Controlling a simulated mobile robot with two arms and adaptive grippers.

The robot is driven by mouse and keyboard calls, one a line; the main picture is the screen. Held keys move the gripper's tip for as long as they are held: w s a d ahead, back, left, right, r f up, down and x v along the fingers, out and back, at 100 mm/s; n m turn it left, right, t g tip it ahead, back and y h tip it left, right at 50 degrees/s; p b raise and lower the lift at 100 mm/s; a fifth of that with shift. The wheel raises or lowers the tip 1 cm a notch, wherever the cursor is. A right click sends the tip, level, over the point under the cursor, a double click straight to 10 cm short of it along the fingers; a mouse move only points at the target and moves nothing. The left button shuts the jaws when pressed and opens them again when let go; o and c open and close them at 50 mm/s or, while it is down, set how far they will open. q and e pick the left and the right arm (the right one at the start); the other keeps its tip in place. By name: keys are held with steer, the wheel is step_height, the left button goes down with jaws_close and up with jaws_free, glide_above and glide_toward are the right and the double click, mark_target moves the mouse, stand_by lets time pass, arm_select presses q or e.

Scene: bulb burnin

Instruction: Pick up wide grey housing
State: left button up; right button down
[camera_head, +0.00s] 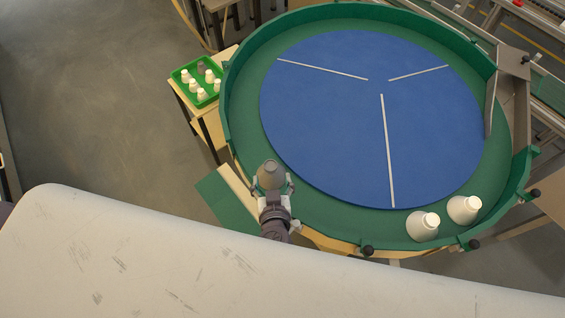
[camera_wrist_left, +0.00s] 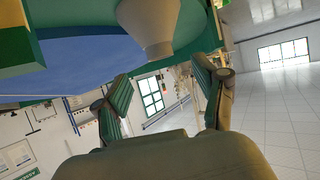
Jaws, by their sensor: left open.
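The wide grey housing (camera_head: 270,174) stands on the green rim of the round table, at its near left edge. It is wide at the body with a narrower neck. My left gripper (camera_head: 274,186) is at the housing, open, with a fingertip on each side of it in the head view. In the left wrist view the housing (camera_wrist_left: 150,22) shows at the top, its lower or outer part cut off by the frame. The open fingers of my left gripper (camera_wrist_left: 165,85) point up toward it. I cannot tell whether they touch it. My right gripper is not in view.
The round table has a blue disc (camera_head: 330,130) with thin white dividers and a raised green wall (camera_head: 228,110). Two white housings (camera_head: 422,226) (camera_head: 464,209) stand at the near right. A green tray (camera_head: 182,75) with several small white pieces and a grey one lies at the left.

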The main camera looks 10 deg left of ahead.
mark_target(271, 168)
arm_select(q)
steer(key=shift+x, duration=0.95)
steer(key=x, duration=0.5)
steer(key=shift+w+a+f, duration=0.1)
steer(key=shift+w+a, duration=0.05)
steer(key=shift+w, duration=0.1)
steer(key=shift+c, duration=0.2)
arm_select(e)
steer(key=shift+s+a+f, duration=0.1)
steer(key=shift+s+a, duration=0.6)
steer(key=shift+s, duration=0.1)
arm_select(q)
steer(key=c, duration=1.1)
steer(key=shift+s, duration=0.1)
steer(key=shift+c, duration=0.9)
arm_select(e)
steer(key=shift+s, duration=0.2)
